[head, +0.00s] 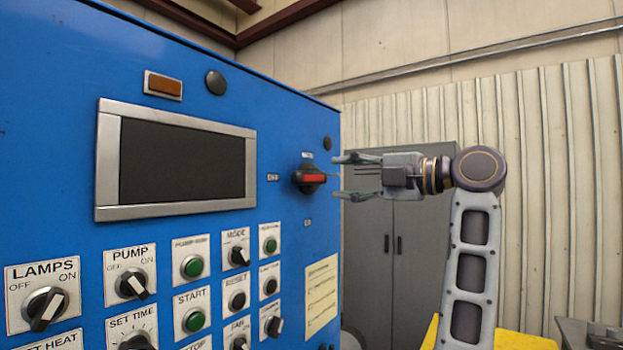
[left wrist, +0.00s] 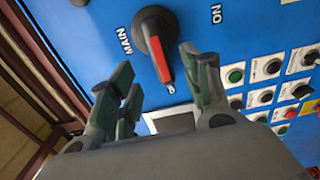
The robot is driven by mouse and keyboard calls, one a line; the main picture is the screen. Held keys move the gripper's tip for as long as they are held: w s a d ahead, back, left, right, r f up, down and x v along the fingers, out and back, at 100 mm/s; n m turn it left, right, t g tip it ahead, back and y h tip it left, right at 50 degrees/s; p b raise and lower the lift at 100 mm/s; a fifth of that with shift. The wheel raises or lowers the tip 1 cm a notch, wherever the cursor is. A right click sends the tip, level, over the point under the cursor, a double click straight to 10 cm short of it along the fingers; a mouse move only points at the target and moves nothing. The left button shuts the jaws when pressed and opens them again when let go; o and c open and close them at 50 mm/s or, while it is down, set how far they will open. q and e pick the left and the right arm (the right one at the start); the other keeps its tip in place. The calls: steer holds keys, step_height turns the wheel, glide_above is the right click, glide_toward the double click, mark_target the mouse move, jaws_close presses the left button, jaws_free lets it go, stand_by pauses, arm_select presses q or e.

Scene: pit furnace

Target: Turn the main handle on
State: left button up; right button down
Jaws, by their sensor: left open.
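The main handle (head: 314,179) is a black rotary knob with a red bar on the blue panel, under a label reading MAIN. In the head view the red bar lies level, in line with the OFF label at its left; another label sits below it. In the left wrist view the handle (left wrist: 158,47) shows between MAIN and ON labels, its red end at a partly hidden label. My left gripper (head: 345,177) is open and empty, just off the panel in front of the handle. Its fingers are at levels above and below the knob, apart from it. My right gripper is not in view.
The blue control panel (head: 50,130) carries a dark screen (head: 180,160) and several knobs and buttons below. A paper sheet (head: 321,295) is on the panel under the handle. A grey cabinet (head: 400,290) stands behind my arm. Space around the handle looks clear.

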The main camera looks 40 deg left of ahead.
mark_target(316, 178)
arm_select(q)
steer(key=a, duration=0.7)
steer(key=shift+s+a+p, duration=0.3)
steer(key=shift+s+p, duration=0.1)
steer(key=shift+a, duration=0.35)
steer(key=shift+s+a, duration=0.1)
steer(key=shift+a, duration=0.3)
steer(key=shift+c, duration=1.3)
jaws_close()
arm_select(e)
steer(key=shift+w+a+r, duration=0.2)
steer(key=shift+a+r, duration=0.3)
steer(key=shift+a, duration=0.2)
